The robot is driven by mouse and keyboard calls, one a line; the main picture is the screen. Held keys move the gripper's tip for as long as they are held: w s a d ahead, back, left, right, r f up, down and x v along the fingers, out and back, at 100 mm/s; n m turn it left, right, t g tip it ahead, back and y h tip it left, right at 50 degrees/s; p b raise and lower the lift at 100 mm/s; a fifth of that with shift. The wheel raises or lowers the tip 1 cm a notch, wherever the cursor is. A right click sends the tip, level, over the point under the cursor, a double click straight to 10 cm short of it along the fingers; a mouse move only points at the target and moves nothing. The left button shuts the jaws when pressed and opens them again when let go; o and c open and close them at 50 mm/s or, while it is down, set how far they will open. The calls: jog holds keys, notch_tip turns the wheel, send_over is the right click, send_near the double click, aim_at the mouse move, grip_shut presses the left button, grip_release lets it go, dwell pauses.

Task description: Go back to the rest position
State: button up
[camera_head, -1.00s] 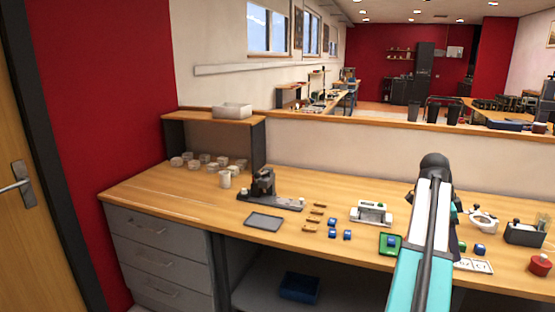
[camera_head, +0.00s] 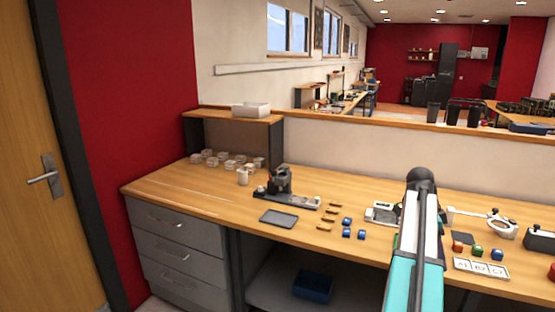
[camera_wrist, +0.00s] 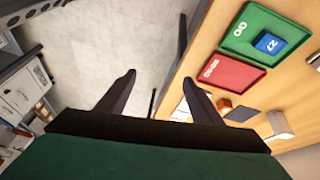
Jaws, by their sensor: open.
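My gripper (camera_wrist: 158,85) shows in the wrist view with its two dark fingers spread apart and nothing between them. It hangs past the edge of the wooden bench (camera_wrist: 193,60), over the grey floor. My arm reaches up through the right half of the head view and hides the gripper there. In the wrist view a green tray (camera_wrist: 244,36) holds a blue cube (camera_wrist: 268,43) near its right side. A red tray (camera_wrist: 232,73) beside it looks empty.
In the head view, orange (camera_head: 457,247), green (camera_head: 477,251) and blue (camera_head: 497,255) cubes stand behind a white label card (camera_head: 480,268). Several blue cubes (camera_head: 347,233) lie left of my arm, near a dark tray (camera_head: 278,218).

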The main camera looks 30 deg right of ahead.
jog(key=w+a+f+n+g, duration=0.1)
jog(key=w+a+f+n, duration=0.25)
jog(key=a+f, duration=0.75)
jog(key=w+a+f+n+y, duration=0.15)
jog(key=w+a+f, duration=0.25)
jog(key=a+f, duration=0.65)
jog(key=w+a+f+n+g, duration=0.1)
jog(key=w+a+f+n, duration=0.25)
jog(key=a+f, duration=0.7)
jog(key=s+a+f+n, duration=0.9)
jog(key=s+a+f, duration=0.1)
jog(key=a, duration=0.3)
jog(key=s+a+f+n+y, duration=0.1)
jog(key=s+a+f+n, duration=0.8)
jog(key=a+f, duration=0.3)
jog(key=shift+s+a, duration=0.45)
jog(key=shift+a, duration=0.5)
